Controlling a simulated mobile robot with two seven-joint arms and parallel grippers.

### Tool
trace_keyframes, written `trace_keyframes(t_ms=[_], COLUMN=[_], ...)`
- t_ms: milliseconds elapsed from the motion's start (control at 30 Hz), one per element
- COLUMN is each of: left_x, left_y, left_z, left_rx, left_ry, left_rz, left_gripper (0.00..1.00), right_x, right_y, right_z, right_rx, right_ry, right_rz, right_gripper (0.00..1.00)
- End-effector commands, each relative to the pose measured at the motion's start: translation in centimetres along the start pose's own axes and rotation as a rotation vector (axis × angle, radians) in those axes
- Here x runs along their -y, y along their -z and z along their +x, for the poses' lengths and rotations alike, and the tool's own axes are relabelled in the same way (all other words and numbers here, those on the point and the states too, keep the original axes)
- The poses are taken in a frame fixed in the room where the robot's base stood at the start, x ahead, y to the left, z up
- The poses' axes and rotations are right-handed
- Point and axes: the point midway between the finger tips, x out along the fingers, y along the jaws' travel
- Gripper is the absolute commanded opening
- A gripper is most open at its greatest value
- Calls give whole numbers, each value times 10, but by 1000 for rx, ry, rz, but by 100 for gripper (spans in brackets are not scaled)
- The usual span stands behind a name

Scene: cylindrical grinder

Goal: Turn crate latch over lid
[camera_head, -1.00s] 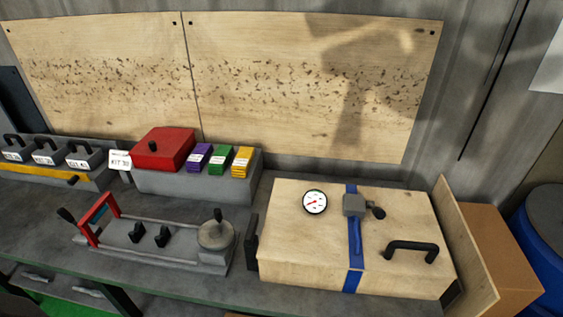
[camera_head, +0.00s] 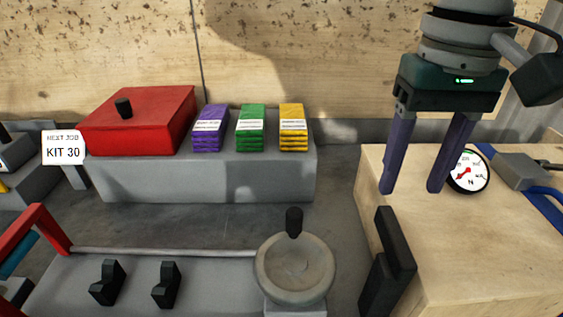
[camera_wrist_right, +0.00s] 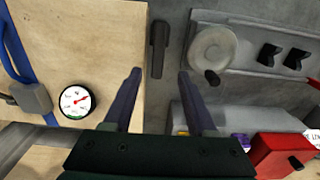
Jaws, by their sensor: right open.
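The wooden crate (camera_head: 490,260) stands at the right in the head view, and its pale lid fills the left of the wrist view (camera_wrist_right: 85,35). The black crate latch (camera_head: 388,265) is at the crate's left side, beside the lid edge and not across the lid. In the wrist view the latch (camera_wrist_right: 158,48) lies ahead of the gap between my fingertips. My right gripper (camera_head: 411,190) is open and empty, fingers pointing down, above the crate's left edge; it shows in the wrist view (camera_wrist_right: 159,73) too. My left gripper is not in view.
A round dial gauge (camera_head: 467,172) and a blue strap (camera_head: 545,207) with a grey buckle are on the lid. A grey handwheel (camera_head: 294,268) stands left of the latch. Behind are a red box (camera_head: 140,122) and purple, green and yellow packs (camera_head: 251,128) on a grey block.

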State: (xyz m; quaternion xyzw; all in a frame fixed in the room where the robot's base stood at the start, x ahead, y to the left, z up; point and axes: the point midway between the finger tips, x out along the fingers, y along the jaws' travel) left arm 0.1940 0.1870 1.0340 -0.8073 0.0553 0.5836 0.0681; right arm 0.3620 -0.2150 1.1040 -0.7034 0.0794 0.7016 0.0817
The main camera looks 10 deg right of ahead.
Motion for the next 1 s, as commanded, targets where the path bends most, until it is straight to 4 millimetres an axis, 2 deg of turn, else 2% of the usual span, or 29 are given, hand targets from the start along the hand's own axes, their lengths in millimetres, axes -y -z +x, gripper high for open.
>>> trace_keyframes(t_ms=[167,400,600,733,1000], left_x=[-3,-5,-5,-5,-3], left_y=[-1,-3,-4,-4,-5], left_z=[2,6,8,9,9], left_rx=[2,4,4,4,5], left_ry=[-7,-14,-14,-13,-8], left_rz=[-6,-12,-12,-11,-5], left_gripper=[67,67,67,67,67], right_x=[-2,-2,-2,-2,-2], right_y=[1,0,0,1,1], right_z=[15,62,90,97,98], right_rx=[5,5,2,0,-1], right_ry=[-4,-4,-4,-3,-3], right_rz=[13,10,8,8,7], right_gripper=[57,57,57,57,56])
